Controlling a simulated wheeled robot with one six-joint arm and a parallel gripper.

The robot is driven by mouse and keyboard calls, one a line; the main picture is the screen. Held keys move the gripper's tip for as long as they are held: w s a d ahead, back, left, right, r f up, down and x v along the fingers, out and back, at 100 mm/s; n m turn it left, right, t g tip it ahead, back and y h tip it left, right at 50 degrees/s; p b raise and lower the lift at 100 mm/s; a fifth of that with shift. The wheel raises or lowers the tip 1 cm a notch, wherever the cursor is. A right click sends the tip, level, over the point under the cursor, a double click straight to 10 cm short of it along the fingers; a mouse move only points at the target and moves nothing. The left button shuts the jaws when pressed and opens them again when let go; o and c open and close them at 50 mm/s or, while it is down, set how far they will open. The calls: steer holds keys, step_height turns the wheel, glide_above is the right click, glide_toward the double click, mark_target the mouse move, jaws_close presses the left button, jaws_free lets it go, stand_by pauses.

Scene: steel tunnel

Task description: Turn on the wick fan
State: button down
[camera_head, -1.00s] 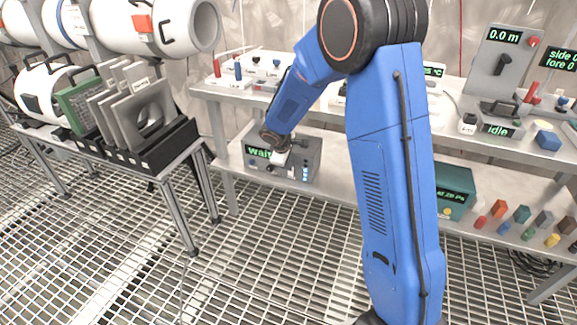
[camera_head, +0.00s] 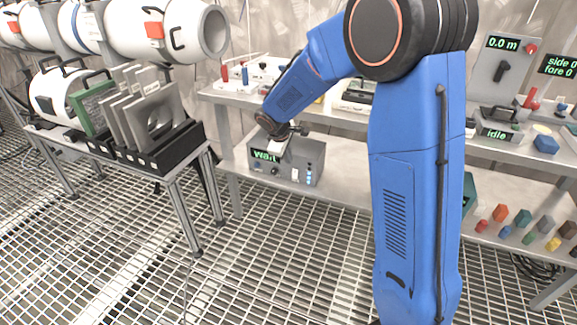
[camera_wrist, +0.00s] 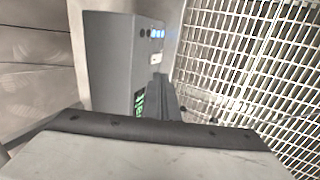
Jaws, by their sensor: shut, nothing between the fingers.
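A grey box (camera_head: 300,173) with a green "wait" display (camera_head: 265,156) stands on the lower shelf; no label shows whether it is the wick fan. My gripper (camera_head: 284,150) is at the box's upper front in the head view. In the wrist view my gripper's dark fingers (camera_wrist: 161,88) are shut and empty, close by the face; I cannot tell whether they touch it.
A rack of grey plates (camera_head: 150,125) stands on a side table at left. The upper shelf (camera_head: 345,118) holds several devices, including one reading "idle" (camera_head: 497,133). Small coloured blocks (camera_head: 523,217) lie on the lower shelf at right. The grated floor (camera_head: 290,265) in front is clear.

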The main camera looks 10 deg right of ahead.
steer(key=shift+v, duration=0.85)
steer(key=shift+w+d+r, duration=0.1)
steer(key=shift+w, duration=0.05)
steer(key=s+d+r+m+y, duration=0.1)
steer(key=s+d+r+m, duration=0.25)
steer(key=s+r, duration=0.4)
steer(key=s+d+r+m, duration=0.2)
steer(key=s+d+r, duration=0.2)
steer(key=s, duration=0.7)
steer(key=s+r+m+y, duration=0.1)
steer(key=s+m, duration=0.4)
steer(key=s, duration=1.9)
steer(key=shift+s+d+t+y, duration=0.3)
steer(key=shift+d+t+y, duration=0.1)
steer(key=shift+d+y, duration=0.1)
